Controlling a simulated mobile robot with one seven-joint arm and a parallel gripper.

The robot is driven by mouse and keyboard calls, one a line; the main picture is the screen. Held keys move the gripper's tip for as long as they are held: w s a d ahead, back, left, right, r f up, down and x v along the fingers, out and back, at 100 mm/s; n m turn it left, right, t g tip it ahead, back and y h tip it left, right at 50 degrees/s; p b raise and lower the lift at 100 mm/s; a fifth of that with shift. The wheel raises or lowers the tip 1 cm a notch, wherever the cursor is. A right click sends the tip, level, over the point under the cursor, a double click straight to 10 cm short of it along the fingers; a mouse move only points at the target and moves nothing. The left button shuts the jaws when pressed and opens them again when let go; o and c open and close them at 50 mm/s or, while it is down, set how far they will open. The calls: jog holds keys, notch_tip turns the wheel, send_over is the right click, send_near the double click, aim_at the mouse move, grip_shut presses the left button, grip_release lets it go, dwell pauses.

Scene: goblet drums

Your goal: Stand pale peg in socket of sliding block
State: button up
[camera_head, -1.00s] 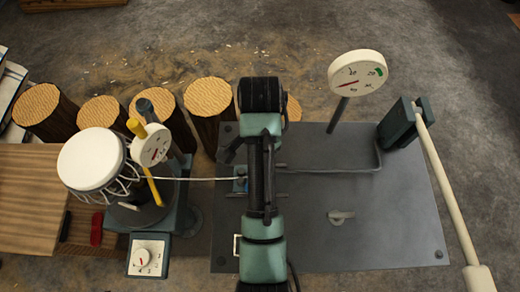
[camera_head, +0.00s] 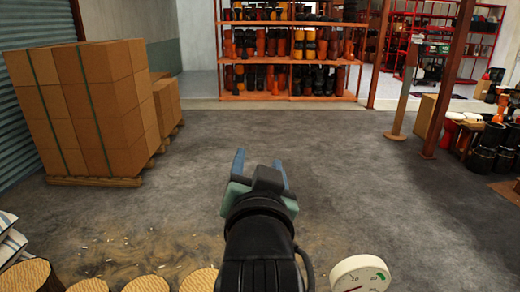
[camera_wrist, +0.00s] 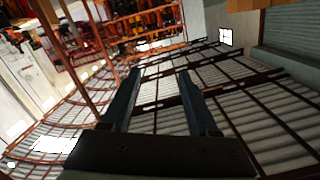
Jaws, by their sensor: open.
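My gripper (camera_head: 260,168) points away from me over the open floor in the head view, its blue fingers spread apart. In the wrist view the gripper (camera_wrist: 160,75) shows two separate dark fingers with nothing between them. Neither the pale peg nor the sliding block with its socket is in view now.
A white round dial gauge (camera_head: 359,277) and several log tops (camera_head: 145,284) show at the bottom edge. Stacked cartons (camera_head: 85,105) stand on a pallet at left. Shelves of drums (camera_head: 290,50) stand at the back. The middle floor (camera_head: 330,150) is clear.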

jog(key=s+r+n+t, duration=0.2)
jog(key=s+r+t, duration=0.3)
jog(key=s+r, duration=0.3)
jog(key=s+r+n+t, duration=0.1)
jog(key=s+r+t, duration=0.4)
jog(key=r, duration=1)
jog(key=s, duration=0.2)
jog(key=shift+s+r+n, duration=0.25)
jog(key=shift+s+n, duration=0.15)
jog(key=shift+d, duration=0.1)
jog(key=shift+c, duration=0.8)
jog(key=shift+s, duration=0.1)
